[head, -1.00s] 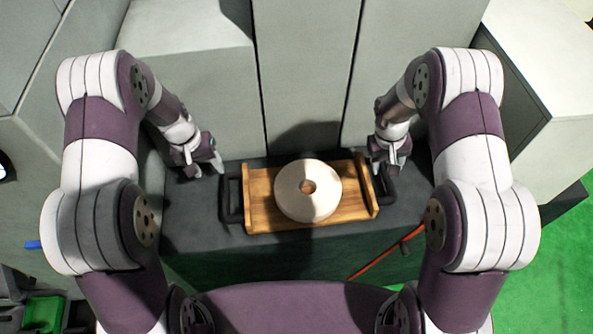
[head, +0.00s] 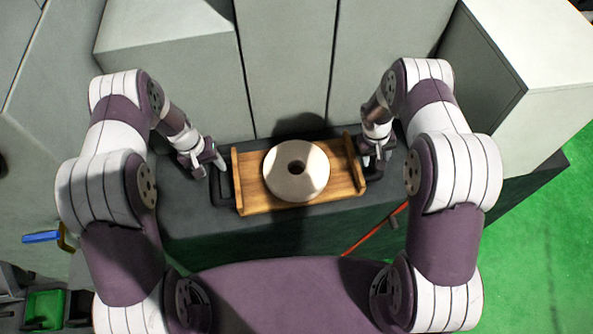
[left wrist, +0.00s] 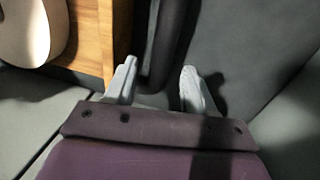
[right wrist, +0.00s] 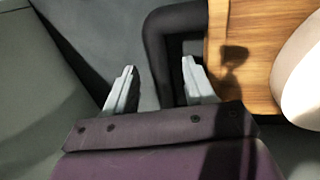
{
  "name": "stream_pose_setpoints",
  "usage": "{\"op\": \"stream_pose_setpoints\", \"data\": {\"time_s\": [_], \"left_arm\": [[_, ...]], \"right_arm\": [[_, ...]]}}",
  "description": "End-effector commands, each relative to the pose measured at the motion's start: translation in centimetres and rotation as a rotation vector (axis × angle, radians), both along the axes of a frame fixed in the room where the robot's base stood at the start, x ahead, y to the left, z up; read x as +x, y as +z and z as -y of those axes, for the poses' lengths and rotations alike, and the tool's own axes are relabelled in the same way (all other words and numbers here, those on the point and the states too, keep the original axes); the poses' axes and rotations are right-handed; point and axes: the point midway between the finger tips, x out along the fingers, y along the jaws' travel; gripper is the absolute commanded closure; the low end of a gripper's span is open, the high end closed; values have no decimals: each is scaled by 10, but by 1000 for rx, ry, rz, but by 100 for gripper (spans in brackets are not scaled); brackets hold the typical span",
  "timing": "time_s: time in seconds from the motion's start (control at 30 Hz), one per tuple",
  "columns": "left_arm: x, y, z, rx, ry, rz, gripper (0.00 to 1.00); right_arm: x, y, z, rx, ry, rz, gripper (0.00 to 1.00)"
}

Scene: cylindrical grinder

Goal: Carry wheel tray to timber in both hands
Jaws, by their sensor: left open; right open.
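The wooden wheel tray (head: 342,178) lies level on a dark grey surface, with a pale round wheel (head: 275,178) with a centre hole flat on it. Each end has a black bar handle. My left gripper (head: 208,166) is open at the left handle; in the left wrist view the handle bar (left wrist: 166,40) runs between its spread fingers (left wrist: 157,86). My right gripper (head: 374,158) is open at the right handle; in the right wrist view the handle (right wrist: 157,50) lies between its fingers (right wrist: 160,82). Neither has closed on a handle. I cannot make out any timber.
Grey cabinet walls (head: 285,70) rise right behind the tray, and a large grey box (head: 535,50) stands at the right. A red bar (head: 375,229) shows below the surface's front edge. Green floor (head: 535,240) is open at the right. A green bin (head: 43,309) stands lower left.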

Motion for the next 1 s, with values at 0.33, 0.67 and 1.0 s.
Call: {"op": "stream_pose_setpoints", "data": {"time_s": [0.33,0.67,1.0], "left_arm": [[1,-35,7,0,-1,0,46],[1,-36,7,0,-1,1,59],[1,-36,7,0,-1,1,100]], "right_arm": [[1,-35,7,0,0,0,46],[1,-36,7,0,0,0,59],[1,-36,7,0,0,0,100]]}}
